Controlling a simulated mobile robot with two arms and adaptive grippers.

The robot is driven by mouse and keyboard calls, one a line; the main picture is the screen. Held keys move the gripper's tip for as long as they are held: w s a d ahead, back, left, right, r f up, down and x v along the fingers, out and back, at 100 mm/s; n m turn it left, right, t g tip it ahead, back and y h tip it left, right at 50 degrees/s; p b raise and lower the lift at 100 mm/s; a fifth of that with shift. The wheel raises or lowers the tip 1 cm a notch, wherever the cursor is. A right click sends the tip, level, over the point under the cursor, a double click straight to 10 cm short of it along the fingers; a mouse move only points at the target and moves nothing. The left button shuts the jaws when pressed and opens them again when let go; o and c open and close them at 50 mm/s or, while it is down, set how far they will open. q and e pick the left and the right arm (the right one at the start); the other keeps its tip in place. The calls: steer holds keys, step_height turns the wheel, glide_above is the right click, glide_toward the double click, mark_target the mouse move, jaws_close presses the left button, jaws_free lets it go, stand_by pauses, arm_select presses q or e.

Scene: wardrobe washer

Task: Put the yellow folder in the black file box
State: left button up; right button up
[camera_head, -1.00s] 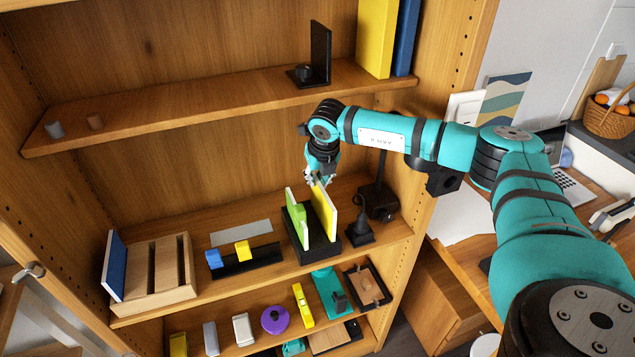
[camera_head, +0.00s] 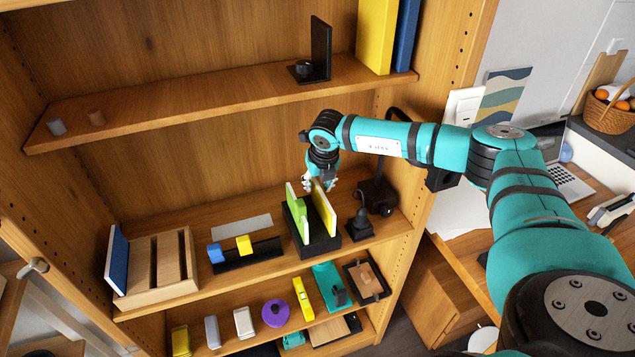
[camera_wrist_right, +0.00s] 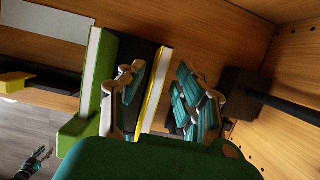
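The yellow folder (camera_head: 325,210) stands upright in the right part of the black file box (camera_head: 323,243) on the middle shelf. A green folder (camera_head: 297,215) stands in the left part. My right gripper (camera_head: 320,183) is at the folder's upper back edge. In the right wrist view, my right gripper's fingers (camera_wrist_right: 163,95) lie on either side of the yellow folder (camera_wrist_right: 154,88), with a clear gap to the right finger. It is open. A small teal and dark shape (camera_wrist_right: 37,160) at lower left looks like my left gripper; its fingers are too small to read.
A dark lamp-like stand (camera_head: 377,195) is close to the right of the box, with a small black object (camera_head: 360,230) in front. A black rack with blocks (camera_head: 247,258) and a wooden rack (camera_head: 157,270) stand to the left. The upper shelf (camera_head: 210,103) is above.

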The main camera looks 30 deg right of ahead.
steer(key=shift+r, duration=0.35)
steer(key=b+v, duration=0.2)
steer(key=v, duration=0.5)
steer(key=shift+s+b, duration=0.1)
steer(key=shift+b, duration=0.2)
